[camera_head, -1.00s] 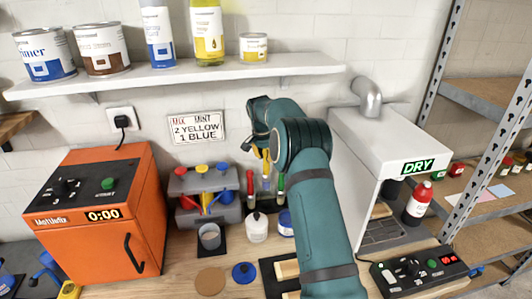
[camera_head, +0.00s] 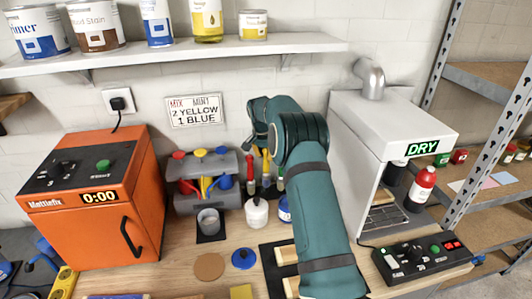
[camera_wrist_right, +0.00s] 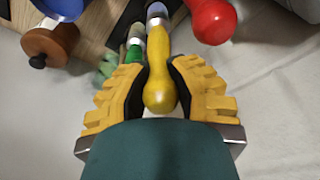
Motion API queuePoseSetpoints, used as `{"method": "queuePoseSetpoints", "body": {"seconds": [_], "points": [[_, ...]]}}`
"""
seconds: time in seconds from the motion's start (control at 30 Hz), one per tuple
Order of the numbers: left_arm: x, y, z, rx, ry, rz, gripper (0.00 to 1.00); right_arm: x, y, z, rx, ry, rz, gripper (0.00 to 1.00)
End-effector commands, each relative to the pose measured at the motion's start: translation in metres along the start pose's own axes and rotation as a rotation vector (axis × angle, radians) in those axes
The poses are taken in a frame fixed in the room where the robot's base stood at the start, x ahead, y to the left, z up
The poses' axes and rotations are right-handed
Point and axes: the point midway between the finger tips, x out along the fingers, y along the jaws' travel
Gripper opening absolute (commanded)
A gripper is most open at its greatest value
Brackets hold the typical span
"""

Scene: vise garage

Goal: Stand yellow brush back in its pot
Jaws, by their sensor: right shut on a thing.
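My right gripper (camera_wrist_right: 158,74) is shut on the yellow brush (camera_wrist_right: 159,60), one finger on each side of its bulbous handle. The brush's metal collar points away from the gripper in the right wrist view; its bristles are out of sight. In the head view the yellow handle (camera_head: 266,163) shows just below the gripper, between a red-handled brush (camera_head: 250,168) and a green-handled brush (camera_head: 280,179). The green handle (camera_wrist_right: 135,54) and the red handle (camera_wrist_right: 211,19) also flank it in the wrist view. I cannot make out the pot or whether the brush touches it. My left gripper is not in view.
A white bottle (camera_head: 256,213) stands in front of the brushes, left of a blue-labelled jar (camera_head: 285,209). A grey holder (camera_head: 210,178) is left of them. The orange machine (camera_head: 103,205) and the white dryer (camera_head: 385,125) flank the bench. A shelf (camera_head: 180,55) hangs above.

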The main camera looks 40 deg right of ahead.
Motion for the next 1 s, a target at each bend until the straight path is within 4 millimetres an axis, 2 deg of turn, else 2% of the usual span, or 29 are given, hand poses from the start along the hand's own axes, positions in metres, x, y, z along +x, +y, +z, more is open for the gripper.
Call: {"method": "queuePoseSetpoints", "body": {"seconds": [0.33, 0.37, 0.4, 0.43, 0.47, 0.8, 1.0], "points": [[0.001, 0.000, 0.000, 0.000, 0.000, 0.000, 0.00, 0.001, 0.000, 0.000, 0.000, 0.001, 0.000, 0.00], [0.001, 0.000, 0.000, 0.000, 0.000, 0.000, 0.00, 0.001, 0.000, 0.000, 0.000, 0.001, 0.000, 0.24], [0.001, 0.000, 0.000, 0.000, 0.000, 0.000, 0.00, 0.001, 0.000, 0.000, 0.000, 0.001, 0.000, 0.38], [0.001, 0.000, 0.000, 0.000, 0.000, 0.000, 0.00, 0.001, 0.000, 0.000, 0.000, 0.001, 0.000, 0.49], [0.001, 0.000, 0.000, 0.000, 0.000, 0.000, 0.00, 0.001, 0.000, 0.000, 0.000, 0.001, 0.000, 0.53], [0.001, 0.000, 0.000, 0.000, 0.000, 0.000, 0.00, -0.001, 0.000, 0.000, 0.000, 0.001, -0.001, 0.53], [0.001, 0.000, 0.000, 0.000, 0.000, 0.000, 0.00, -0.026, -0.001, 0.000, -0.001, 0.003, -0.004, 0.53]]}}
